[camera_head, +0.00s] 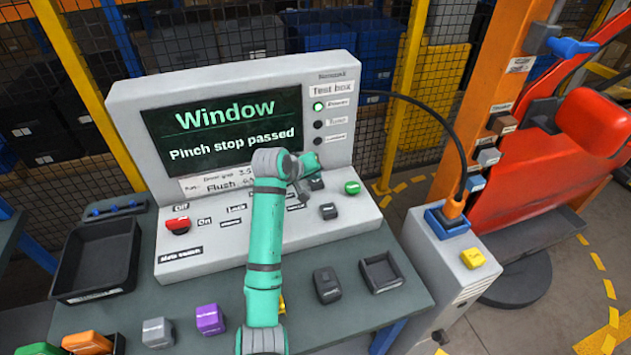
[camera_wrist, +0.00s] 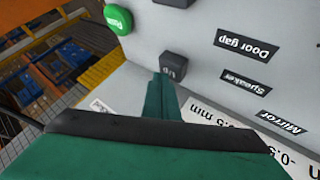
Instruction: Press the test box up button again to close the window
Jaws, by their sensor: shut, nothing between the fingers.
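The grey test box (camera_head: 340,120) stands on the bench, its screen (camera_head: 225,128) reading "Window" and "Pinch stop passed". The dark up button (camera_head: 316,183) is on its sloped panel, left of a green button (camera_head: 352,187) and above another dark button (camera_head: 328,211). My gripper (camera_head: 302,192) is shut and empty, over the panel just left of the up button. In the wrist view, the teal fingers (camera_wrist: 163,92) point at the up button (camera_wrist: 173,66), their tips close to its lower edge. I cannot tell whether they touch.
A red knob (camera_head: 178,225) is at the panel's left. A black tray (camera_head: 95,262), coloured blocks (camera_head: 210,319) and a small dark tray (camera_head: 381,273) lie on the bench. A grey cabinet (camera_head: 440,265) with an orange plug (camera_head: 453,207) stands right. Mesh fencing is behind.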

